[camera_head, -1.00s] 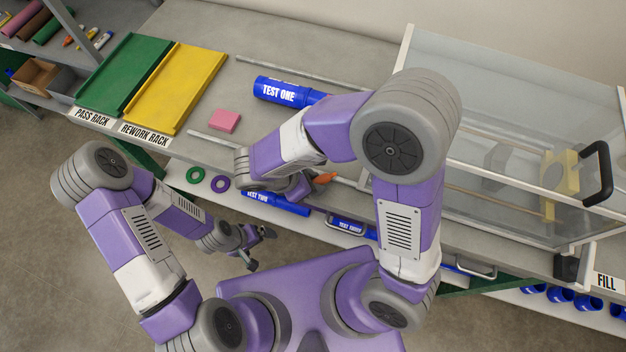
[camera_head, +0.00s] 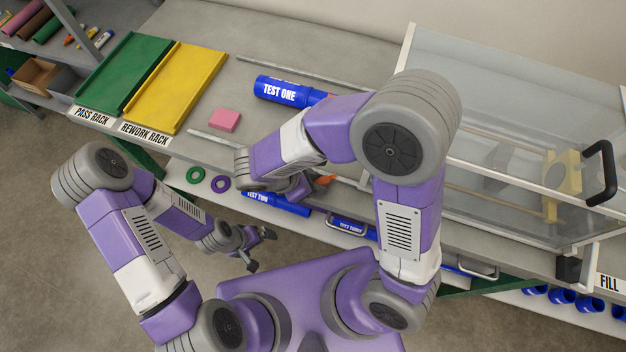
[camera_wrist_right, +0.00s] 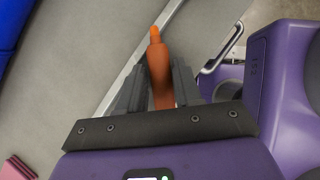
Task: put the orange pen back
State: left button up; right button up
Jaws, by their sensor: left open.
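The orange pen (camera_wrist_right: 160,80) lies between the two dark fingers of my right gripper (camera_wrist_right: 158,66) in the right wrist view. The fingers appear to touch it on both sides, and its lighter tip points away from the gripper. In the head view a bit of the pen (camera_head: 325,180) shows beyond my right gripper (camera_head: 306,188), near the bench's front edge; my right arm partly hides this spot. My left gripper (camera_head: 260,250) is open and empty, over the floor in front of the bench.
A pink block (camera_head: 224,120), a blue TEST ONE cylinder (camera_head: 283,92), and green (camera_head: 125,75) and yellow (camera_head: 175,88) racks sit on the bench. A clear-walled box (camera_head: 500,110) fills the right. Small coloured pens (camera_head: 83,44) lie on the shelf at upper left.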

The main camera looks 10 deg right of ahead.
jog(key=shift+s+p, duration=0.2)
jog(key=shift+p, duration=0.1)
jog(key=p+v, duration=0.3)
jog(key=v, duration=0.9)
jog(key=shift+w+r+p, duration=0.2)
jog(key=shift+r+p, duration=0.1)
jog(key=shift+s, duration=0.1)
